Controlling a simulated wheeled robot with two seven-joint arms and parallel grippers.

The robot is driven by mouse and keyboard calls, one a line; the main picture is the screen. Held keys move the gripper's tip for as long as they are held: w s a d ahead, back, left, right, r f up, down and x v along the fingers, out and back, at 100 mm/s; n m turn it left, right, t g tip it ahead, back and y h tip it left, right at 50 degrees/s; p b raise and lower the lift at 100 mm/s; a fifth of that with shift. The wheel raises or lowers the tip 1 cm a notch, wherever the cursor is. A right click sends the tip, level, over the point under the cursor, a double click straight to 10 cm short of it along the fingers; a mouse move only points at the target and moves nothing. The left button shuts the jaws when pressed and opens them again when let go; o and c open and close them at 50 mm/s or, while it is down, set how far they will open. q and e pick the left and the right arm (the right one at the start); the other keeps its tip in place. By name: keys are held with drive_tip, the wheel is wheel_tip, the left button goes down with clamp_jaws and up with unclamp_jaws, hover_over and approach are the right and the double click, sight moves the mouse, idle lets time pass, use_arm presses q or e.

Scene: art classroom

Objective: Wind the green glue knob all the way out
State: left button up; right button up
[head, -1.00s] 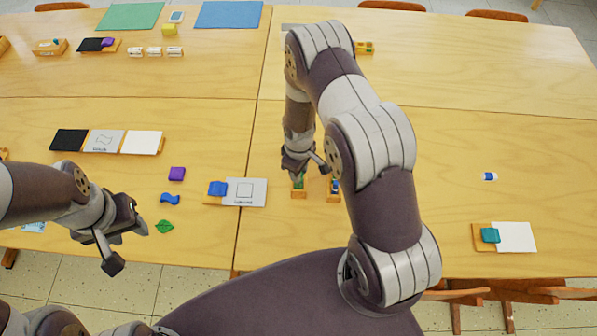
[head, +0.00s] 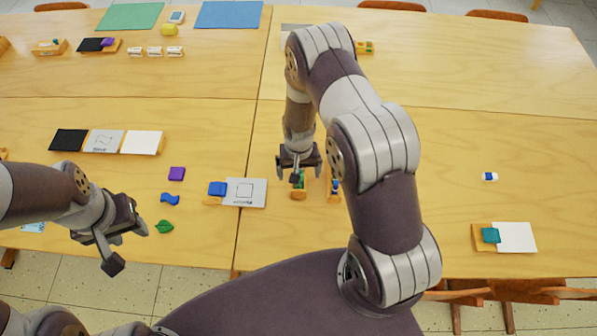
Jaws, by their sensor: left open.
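The green glue knob (head: 301,184) shows as a small green patch on a wooden holder (head: 299,195), near the front edge of the right table. My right gripper (head: 298,177) points down right over it and hides much of it. I cannot tell whether its fingers touch the knob or how far apart they are. My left gripper (head: 128,247) is open and empty, above the front edge of the left table, away from the knob.
A second wooden holder with a blue part (head: 335,186) stands just right of the knob, partly behind my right arm. A card holder with a blue block (head: 217,188) is to the left. The right table's middle is clear.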

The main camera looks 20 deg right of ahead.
idle(0.5)
drive_tip(key=n, duration=0.6)
drive_tip(key=shift+n, duration=0.4)
drive_tip(key=n, duration=0.4)
drive_tip(key=shift+n, duration=0.4)
drive_tip(key=c, duration=1.5)
